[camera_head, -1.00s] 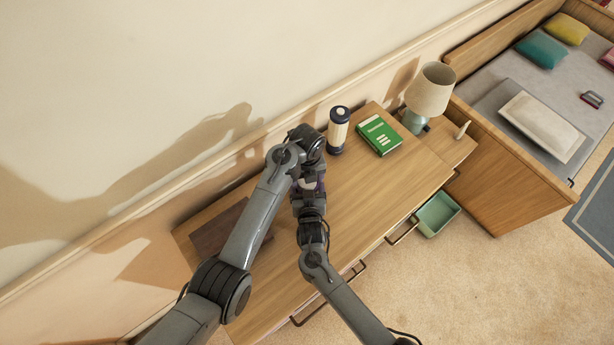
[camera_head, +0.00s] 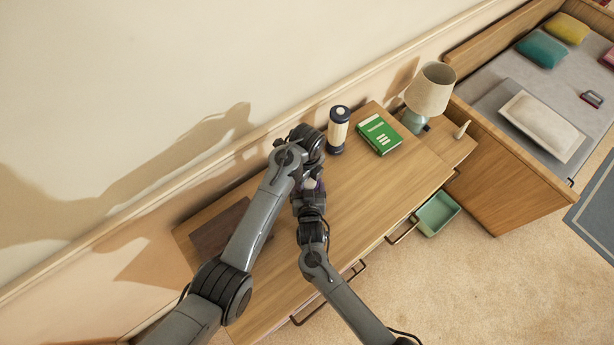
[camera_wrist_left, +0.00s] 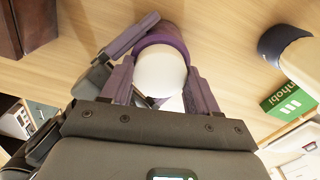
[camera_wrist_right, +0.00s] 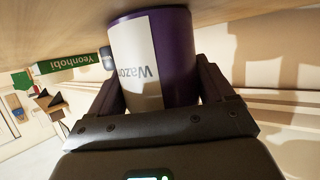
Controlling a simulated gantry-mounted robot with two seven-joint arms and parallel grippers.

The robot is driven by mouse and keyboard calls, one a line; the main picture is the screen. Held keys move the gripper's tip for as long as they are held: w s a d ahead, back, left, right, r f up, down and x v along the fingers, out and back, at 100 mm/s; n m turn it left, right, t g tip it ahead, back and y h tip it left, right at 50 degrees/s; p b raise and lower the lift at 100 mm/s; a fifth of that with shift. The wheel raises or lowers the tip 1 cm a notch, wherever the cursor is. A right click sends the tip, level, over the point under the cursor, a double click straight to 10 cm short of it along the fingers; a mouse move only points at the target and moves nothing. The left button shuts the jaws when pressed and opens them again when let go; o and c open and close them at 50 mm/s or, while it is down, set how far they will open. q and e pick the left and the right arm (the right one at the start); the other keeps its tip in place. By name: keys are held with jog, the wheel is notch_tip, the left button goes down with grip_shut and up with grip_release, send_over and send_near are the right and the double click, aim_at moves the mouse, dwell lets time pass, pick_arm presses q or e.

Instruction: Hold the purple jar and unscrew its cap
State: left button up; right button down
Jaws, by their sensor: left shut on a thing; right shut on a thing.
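The purple jar (camera_wrist_right: 181,50) has a white label with dark letters and stands on the desk. My right gripper (camera_wrist_right: 156,82) is shut around the jar's body from the side, a finger on each side. The white cap (camera_wrist_left: 161,73) shows in the left wrist view, with the jar's purple body (camera_wrist_left: 167,34) beyond it. My left gripper (camera_wrist_left: 160,88) is over the jar, shut on the cap with its fingers either side of it. In the head view both grippers mostly hide the jar. I cannot tell how far the cap is turned.
A blue and cream canister (camera_head: 338,130) and a green book (camera_head: 379,135) stand and lie at the desk's back, with a lamp (camera_head: 429,92) farther right. A dark brown box-like object (camera_head: 219,229) lies at left. The desk's middle right (camera_head: 370,190) is clear.

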pick_arm(q)
jog(key=o, duration=1.2)
jog(key=shift+c, duration=0.2)
jog(key=shift+d+r, duration=0.1)
jog(key=shift+r, duration=2.1)
jog(key=shift+c, duration=0.4)
notch_tip(320, 180, up, 3)
jog(key=shift+f+m, duration=0.1)
jog(key=shift+m, duration=0.8)
jog(key=shift+r, duration=0.3)
jog(key=shift+f, duration=3.95)
